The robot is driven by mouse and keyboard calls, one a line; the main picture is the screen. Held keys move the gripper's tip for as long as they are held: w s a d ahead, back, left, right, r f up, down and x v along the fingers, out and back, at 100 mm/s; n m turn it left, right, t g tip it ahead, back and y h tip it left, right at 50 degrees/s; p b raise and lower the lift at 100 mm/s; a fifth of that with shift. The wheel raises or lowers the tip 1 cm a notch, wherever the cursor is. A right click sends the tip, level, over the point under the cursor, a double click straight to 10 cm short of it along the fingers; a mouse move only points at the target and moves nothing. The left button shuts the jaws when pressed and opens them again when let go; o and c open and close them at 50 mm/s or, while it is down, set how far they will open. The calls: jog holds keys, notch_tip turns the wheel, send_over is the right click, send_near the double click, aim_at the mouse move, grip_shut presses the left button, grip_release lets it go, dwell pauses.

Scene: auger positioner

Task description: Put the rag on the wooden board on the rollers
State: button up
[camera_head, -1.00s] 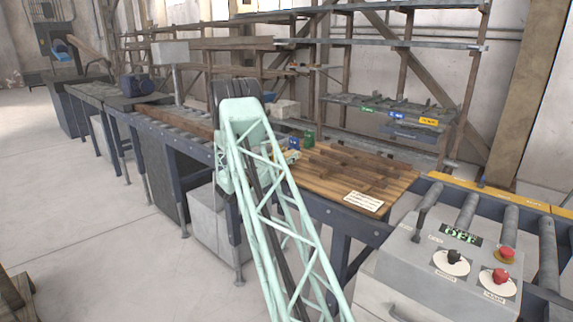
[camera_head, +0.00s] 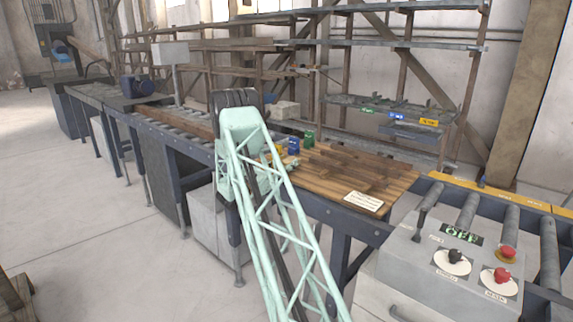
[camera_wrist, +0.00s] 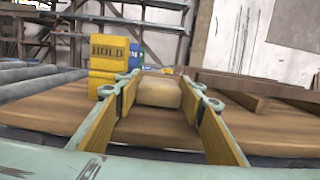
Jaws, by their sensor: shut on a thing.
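In the wrist view my gripper (camera_wrist: 163,83) has its yellow-padded fingers on both sides of a tan, block-like piece (camera_wrist: 160,93), which I take for the folded rag. It is low over a brown wooden top (camera_wrist: 150,130). Whether the piece touches the top I cannot tell. A long brown wooden board (camera_head: 172,122) lies on the rollers (camera_head: 185,120) to the left of my arm. The rollers also show at the left of the wrist view (camera_wrist: 35,82).
A yellow HOLD block (camera_wrist: 108,50) and a blue block (camera_wrist: 136,57) stand close left of my fingers. A green block (camera_head: 308,138) stands behind the table. Dark planks (camera_wrist: 235,86) lie to the right. A control box (camera_head: 450,265) and bare rollers (camera_head: 510,235) are at front right.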

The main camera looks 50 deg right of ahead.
jog(key=shift+f, duration=0.15)
jog(key=o, duration=0.6)
jog(key=shift+o, duration=0.2)
jog(key=shift+r, duration=0.2)
jog(key=w+a+f+p, duration=0.1)
jog(key=a, duration=1.1)
jog(key=shift+w+f, duration=0.15)
jog(key=shift+f, duration=0.1)
jog(key=shift+r, duration=0.1)
